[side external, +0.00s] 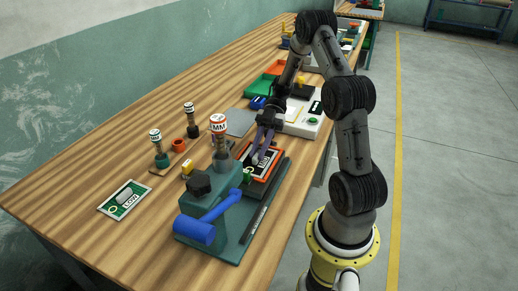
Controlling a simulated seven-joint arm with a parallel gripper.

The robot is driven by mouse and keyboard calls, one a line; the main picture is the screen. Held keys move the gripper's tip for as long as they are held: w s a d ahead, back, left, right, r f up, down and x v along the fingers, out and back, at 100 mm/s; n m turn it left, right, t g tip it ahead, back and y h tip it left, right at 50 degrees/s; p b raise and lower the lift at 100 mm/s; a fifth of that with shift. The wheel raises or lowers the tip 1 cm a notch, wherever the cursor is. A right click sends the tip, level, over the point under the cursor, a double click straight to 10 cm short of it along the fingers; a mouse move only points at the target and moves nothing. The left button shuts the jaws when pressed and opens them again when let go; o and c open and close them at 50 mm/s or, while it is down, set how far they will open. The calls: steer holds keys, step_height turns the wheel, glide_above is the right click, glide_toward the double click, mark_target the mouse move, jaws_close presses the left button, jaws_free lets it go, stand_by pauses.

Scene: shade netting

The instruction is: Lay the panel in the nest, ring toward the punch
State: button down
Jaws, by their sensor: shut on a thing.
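I cannot tell whether the border belongs to the panel or to the nest. My gripper (256,158) points down over it, its purple fingers shut on the panel, probably by a grip on its top. The fingers hide part of it. The panel's ring cannot be made out clearly; a small green part (248,176) shows at the end toward the punch. A green panel with a grey knob and ring (125,200) lies apart on the left.
The punch has a blue lever (208,219) and a tall post with a red-and-white cap (219,125). Two capped tools (156,136) stand behind it. A dark bar (266,204) lies along the right. Trays (258,87) and a white box (303,122) stand farther back. The left front tabletop is clear.

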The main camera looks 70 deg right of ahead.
steer(key=c, duration=0.7)
jaws_free()
steer(key=shift+c, duration=0.2)
steer(key=shift+d, duration=0.1)
